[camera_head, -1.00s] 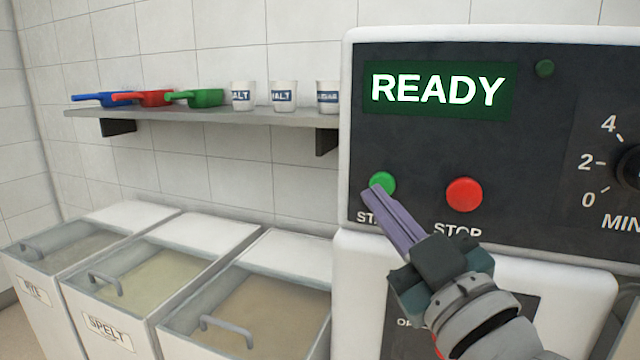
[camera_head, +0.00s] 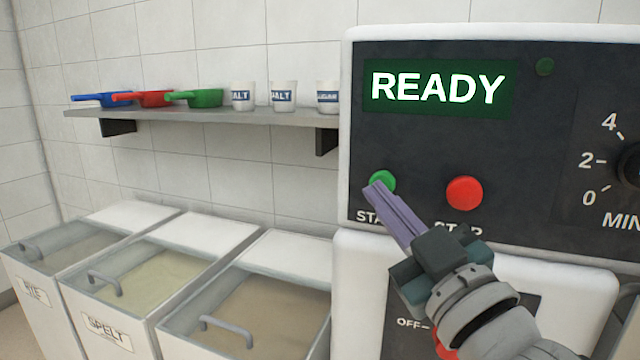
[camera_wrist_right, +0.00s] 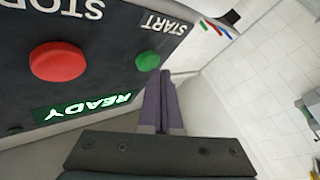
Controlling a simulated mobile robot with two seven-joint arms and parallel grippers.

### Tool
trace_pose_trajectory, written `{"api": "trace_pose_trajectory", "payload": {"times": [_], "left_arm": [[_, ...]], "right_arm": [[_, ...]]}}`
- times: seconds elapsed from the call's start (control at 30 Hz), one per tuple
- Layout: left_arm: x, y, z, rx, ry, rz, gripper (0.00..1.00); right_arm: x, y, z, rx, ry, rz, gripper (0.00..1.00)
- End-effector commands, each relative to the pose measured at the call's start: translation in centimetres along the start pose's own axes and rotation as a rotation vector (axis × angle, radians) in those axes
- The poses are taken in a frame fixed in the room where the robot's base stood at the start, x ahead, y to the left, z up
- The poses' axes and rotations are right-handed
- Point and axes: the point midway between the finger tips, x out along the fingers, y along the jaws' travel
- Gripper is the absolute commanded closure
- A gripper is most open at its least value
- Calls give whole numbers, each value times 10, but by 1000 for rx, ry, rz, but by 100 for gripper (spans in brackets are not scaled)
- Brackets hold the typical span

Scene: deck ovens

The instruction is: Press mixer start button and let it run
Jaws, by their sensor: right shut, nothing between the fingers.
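The mixer's control panel (camera_head: 440,150) fills the right of the head view, and its green display (camera_head: 438,90) reads READY. The round green start button (camera_head: 383,180) is at the panel's lower left; it also shows in the right wrist view (camera_wrist_right: 147,61). My right gripper (camera_head: 376,190) is shut and empty, its purple fingertips overlapping the lower edge of the start button in the head view. In the right wrist view the fingertips (camera_wrist_right: 160,76) are close beside the button; I cannot tell whether they touch. My left gripper is not in view.
The red stop button (camera_head: 464,194) sits right of the start button. A dial (camera_head: 630,167) marked in minutes is at the far right. Flour bins (camera_head: 240,300) stand at lower left, under a shelf (camera_head: 220,114) with coloured scoops and white tubs.

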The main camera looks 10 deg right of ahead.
Motion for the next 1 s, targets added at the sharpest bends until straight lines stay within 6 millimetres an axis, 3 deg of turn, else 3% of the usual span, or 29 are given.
{"api": "trace_pose_trajectory", "payload": {"times": [1.0], "left_arm": [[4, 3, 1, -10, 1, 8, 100]], "right_arm": [[6, 4, 5, 0, 0, 0, 100]]}}
